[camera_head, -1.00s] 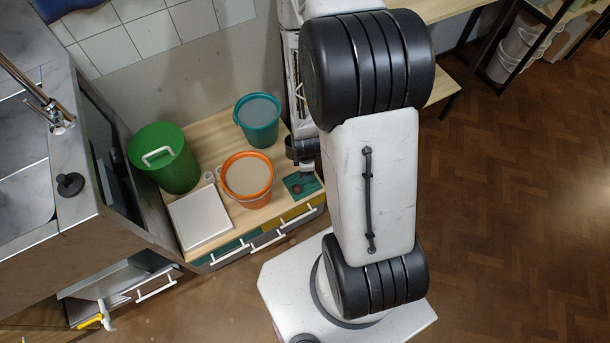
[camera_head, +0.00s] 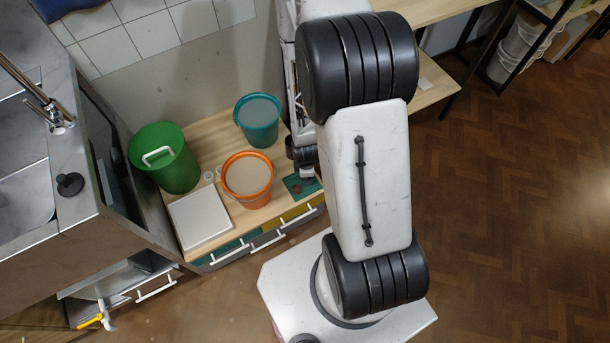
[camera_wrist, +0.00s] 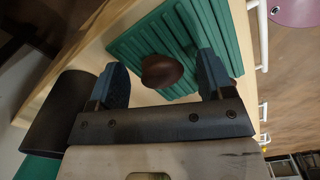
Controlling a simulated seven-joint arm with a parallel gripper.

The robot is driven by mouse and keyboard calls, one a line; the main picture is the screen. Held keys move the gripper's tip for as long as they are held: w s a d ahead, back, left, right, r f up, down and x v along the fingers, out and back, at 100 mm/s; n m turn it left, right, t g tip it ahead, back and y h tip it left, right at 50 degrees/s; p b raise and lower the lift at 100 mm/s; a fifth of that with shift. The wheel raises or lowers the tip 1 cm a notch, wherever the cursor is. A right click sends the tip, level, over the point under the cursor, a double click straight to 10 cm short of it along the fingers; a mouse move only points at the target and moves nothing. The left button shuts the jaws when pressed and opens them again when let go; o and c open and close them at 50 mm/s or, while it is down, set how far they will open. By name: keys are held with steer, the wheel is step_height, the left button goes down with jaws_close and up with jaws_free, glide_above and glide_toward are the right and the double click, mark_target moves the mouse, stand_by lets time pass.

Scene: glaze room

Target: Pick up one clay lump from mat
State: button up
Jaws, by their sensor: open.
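The green ribbed mat (camera_wrist: 142,42) lies near the counter's front edge in the wrist view. A dark brown clay lump (camera_wrist: 161,71) sits on it. My gripper (camera_wrist: 163,80) is open, with one blue fingertip on each side of the lump; I see a gap on both sides, and cannot tell the height of the tips above the mat. In the head view the mat (camera_head: 292,187) is small and partly hidden by my arm, and a small dark lump (camera_head: 297,189) shows on it.
An orange bucket (camera_head: 247,198) stands just left of the mat, with a teal bucket (camera_head: 258,137) behind. A green bin (camera_head: 178,171) and a pale square slab (camera_head: 200,217) are further left. White drawer handles (camera_wrist: 263,40) line the counter front.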

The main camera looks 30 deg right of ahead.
steer(key=shift+f, duration=0.25)
stand_by(0.4)
steer(key=c, duration=1)
steer(key=shift+r, duration=0.2)
steer(key=shift+r, duration=1.2)
steer(key=s+a, duration=0.1)
steer(key=s, duration=0.4)
steer(key=s+a+r, duration=0.1)
steer(key=s, duration=0.4)
steer(key=s+a+r, duration=0.1)
steer(key=s+a, duration=0.1)
steer(key=s, duration=0.3)
steer(key=shift+s+a+r, duration=0.1)
steer(key=shift+s+r, duration=0.05)
steer(key=shift+s, duration=0.1)
